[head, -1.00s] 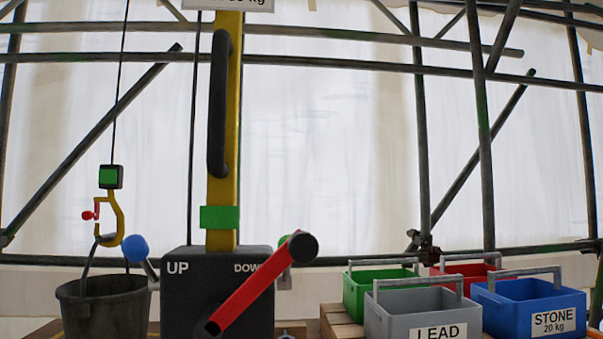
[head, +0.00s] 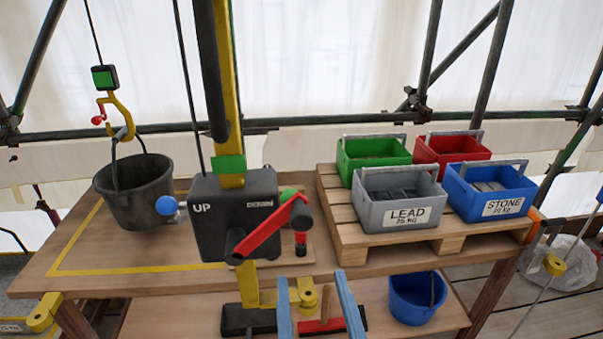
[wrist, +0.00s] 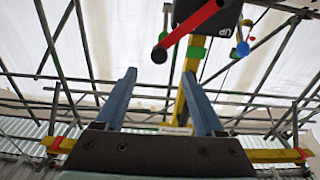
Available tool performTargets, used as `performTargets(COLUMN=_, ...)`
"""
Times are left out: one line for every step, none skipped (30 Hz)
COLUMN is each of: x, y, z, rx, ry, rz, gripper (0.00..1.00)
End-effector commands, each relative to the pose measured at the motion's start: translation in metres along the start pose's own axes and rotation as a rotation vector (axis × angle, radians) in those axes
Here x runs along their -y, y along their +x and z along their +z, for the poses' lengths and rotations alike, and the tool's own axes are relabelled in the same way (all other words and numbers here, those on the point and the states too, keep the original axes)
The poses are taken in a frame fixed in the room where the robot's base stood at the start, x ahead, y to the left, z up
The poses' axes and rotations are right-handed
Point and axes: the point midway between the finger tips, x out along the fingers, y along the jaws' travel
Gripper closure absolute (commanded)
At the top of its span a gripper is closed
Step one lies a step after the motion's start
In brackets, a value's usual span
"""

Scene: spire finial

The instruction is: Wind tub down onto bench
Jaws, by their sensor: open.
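The tub, a dark bucket (head: 135,200), hangs by its handle from a yellow hook (head: 122,118) at the left, over the bench (head: 130,258). I cannot tell whether its base touches the bench top. The black winch box (head: 222,222), marked UP and DOWN, stands right of it with a red crank (head: 268,232). The crank also shows in the wrist view (wrist: 190,27). A blue ball (head: 167,205) is on the UP side and a green ball (head: 288,193) on the DOWN side. My gripper (head: 312,277) is open and empty, below the crank in the head view.
A pallet (head: 350,242) at the right carries green, red, grey LEAD (head: 408,214) and blue STONE (head: 500,207) crates. A blue bucket (head: 415,308) stands on the lower shelf. A yellow line marks the bench around the tub. Scaffold poles cross behind.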

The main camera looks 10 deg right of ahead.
Motion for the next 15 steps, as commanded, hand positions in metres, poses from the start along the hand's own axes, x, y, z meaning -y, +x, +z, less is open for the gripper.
performTargets(x=-0.001, y=-0.001, z=-0.009, rx=0.011, ry=0.003, rz=0.001, gripper=0.29)
performTargets(x=-0.001, y=-0.002, z=-0.009, rx=0.015, ry=0.004, rz=0.001, gripper=0.29)
performTargets(x=-0.001, y=-0.003, z=-0.009, rx=0.019, ry=0.004, rz=0.001, gripper=0.29)
performTargets(x=-0.001, y=-0.003, z=-0.009, rx=0.021, ry=0.005, rz=0.001, gripper=0.29)
performTargets(x=-0.001, y=-0.003, z=-0.009, rx=0.022, ry=0.005, rz=0.000, gripper=0.29)
performTargets(x=-0.001, y=-0.002, z=-0.008, rx=0.023, ry=0.006, rz=0.000, gripper=0.29)
performTargets(x=-0.001, y=-0.001, z=-0.008, rx=0.023, ry=0.006, rz=0.000, gripper=0.29)
performTargets(x=-0.001, y=0.000, z=-0.007, rx=0.023, ry=0.006, rz=0.000, gripper=0.29)
performTargets(x=-0.001, y=0.003, z=-0.007, rx=0.022, ry=0.007, rz=0.000, gripper=0.29)
performTargets(x=-0.001, y=0.006, z=-0.007, rx=0.020, ry=0.007, rz=-0.001, gripper=0.29)
performTargets(x=-0.001, y=0.009, z=-0.007, rx=0.020, ry=0.007, rz=-0.001, gripper=0.29)
performTargets(x=-0.001, y=0.013, z=-0.007, rx=0.019, ry=0.006, rz=0.000, gripper=0.29)
performTargets(x=-0.001, y=0.017, z=-0.007, rx=0.019, ry=0.005, rz=0.000, gripper=0.29)
performTargets(x=-0.001, y=0.022, z=-0.007, rx=0.018, ry=0.005, rz=-0.001, gripper=0.29)
performTargets(x=-0.001, y=0.029, z=-0.008, rx=0.020, ry=0.006, rz=-0.001, gripper=0.29)
